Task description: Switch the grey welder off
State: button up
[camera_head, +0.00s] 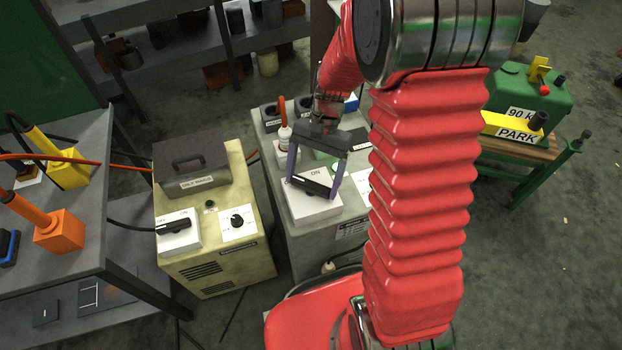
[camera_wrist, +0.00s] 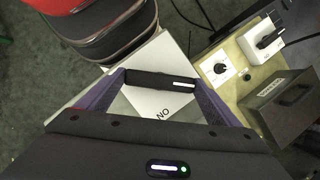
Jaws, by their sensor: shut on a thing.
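The grey welder (camera_head: 318,246) stands in the middle of the head view. On its top is a white switch plate (camera_head: 312,208) with a black rotary handle (camera_head: 314,186) and an "ON" label beside it. My gripper (camera_head: 309,189) reaches down over this plate, with a purple finger at each end of the handle. In the wrist view the handle (camera_wrist: 160,82) spans the gap between the two fingers and carries a white mark near one end. The "ON" label shows upside down below it. The "OFF" label of this switch is not visible.
A cream welder (camera_head: 215,262) with its own switch (camera_head: 176,226), dial and dark box (camera_head: 190,160) stands close on the left. A red-and-white plug (camera_head: 285,130) rises from the grey welder behind my gripper. A grey table (camera_head: 85,235) is far left; a green bench (camera_head: 520,165) is right.

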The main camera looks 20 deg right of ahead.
jog(key=n, duration=0.2)
jog(key=n+h, duration=0.1)
jog(key=n, duration=0.1)
jog(key=shift+w+n+g+h, duration=0.2)
jog(key=shift+n+g+h, duration=0.1)
jog(key=shift+g, duration=0.1)
jog(key=n, duration=0.2)
jog(key=n+h, duration=0.1)
jog(key=n, duration=0.1)
jog(key=shift+a+h, duration=0.2)
jog(key=shift+h, duration=0.1)
jog(key=o, duration=0.9)
jog(key=shift+r, duration=0.1)
jog(key=v, duration=1.3)
jog(key=shift+w+a+r, duration=0.1)
jog(key=shift+w+r, duration=0.1)
jog(key=shift+w, duration=0.1)
